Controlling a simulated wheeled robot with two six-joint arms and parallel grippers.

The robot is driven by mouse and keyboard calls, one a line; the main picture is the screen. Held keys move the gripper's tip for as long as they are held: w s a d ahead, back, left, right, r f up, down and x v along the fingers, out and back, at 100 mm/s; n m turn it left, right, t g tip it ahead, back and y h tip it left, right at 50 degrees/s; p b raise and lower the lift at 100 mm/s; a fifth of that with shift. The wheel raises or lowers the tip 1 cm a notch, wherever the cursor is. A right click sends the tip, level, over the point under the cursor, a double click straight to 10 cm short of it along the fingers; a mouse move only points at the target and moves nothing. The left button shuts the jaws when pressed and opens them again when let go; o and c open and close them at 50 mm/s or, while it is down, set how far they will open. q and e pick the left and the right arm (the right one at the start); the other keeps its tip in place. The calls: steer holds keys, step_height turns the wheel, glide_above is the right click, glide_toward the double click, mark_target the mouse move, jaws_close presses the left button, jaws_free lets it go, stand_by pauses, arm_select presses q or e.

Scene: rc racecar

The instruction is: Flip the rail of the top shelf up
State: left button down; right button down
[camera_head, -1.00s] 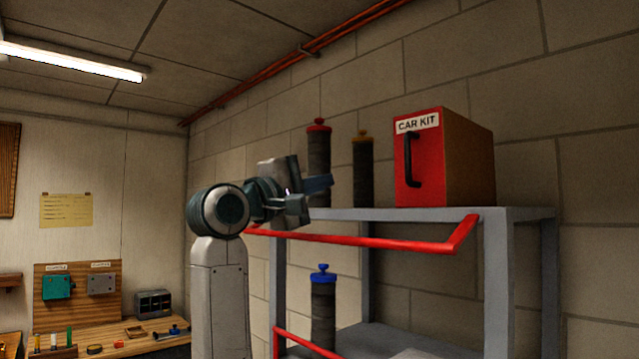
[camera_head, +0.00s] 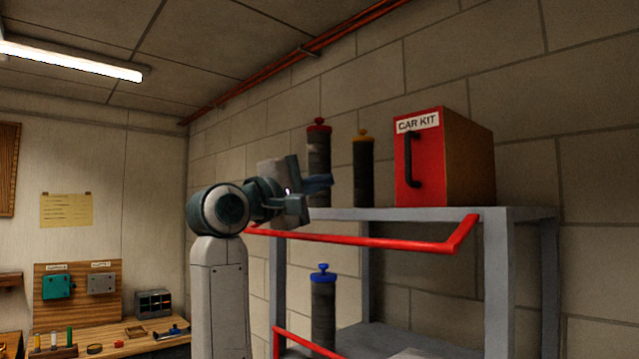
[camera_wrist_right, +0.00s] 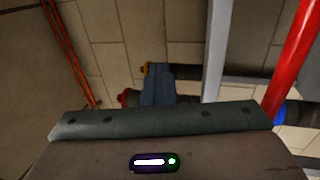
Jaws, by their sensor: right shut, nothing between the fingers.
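The red rail (camera_head: 365,241) of the top shelf (camera_head: 400,214) runs along the shelf's front, a little below its top surface. Its right end arm slants back up to the shelf's front corner. My right gripper (camera_head: 320,184) is just above the rail's left part, shut and empty, apart from the rail. The gripper and wrist cover part of the rail's left end. In the right wrist view the closed fingers (camera_wrist_right: 158,85) show at the centre, and the red rail (camera_wrist_right: 292,60) runs along the right side. My left gripper is not in view.
On the top shelf stand a red-capped cylinder (camera_head: 318,160), an orange-capped cylinder (camera_head: 363,170) and a red CAR KIT box (camera_head: 420,165). A blue-capped cylinder (camera_head: 323,310) stands on the shelf below, behind a lower red rail (camera_head: 302,342). A workbench (camera_head: 125,338) is at the far left.

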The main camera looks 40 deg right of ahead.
steer(key=c, duration=1.5)
jaws_free()
steer(key=shift+c, duration=0.2)
steer(key=shift+a+f, duration=0.2)
steer(key=shift+a, duration=0.05)
steer(key=b+v, duration=0.5)
steer(key=v, duration=0.5)
steer(key=shift+a+r, duration=0.1)
steer(key=shift+a, duration=0.05)
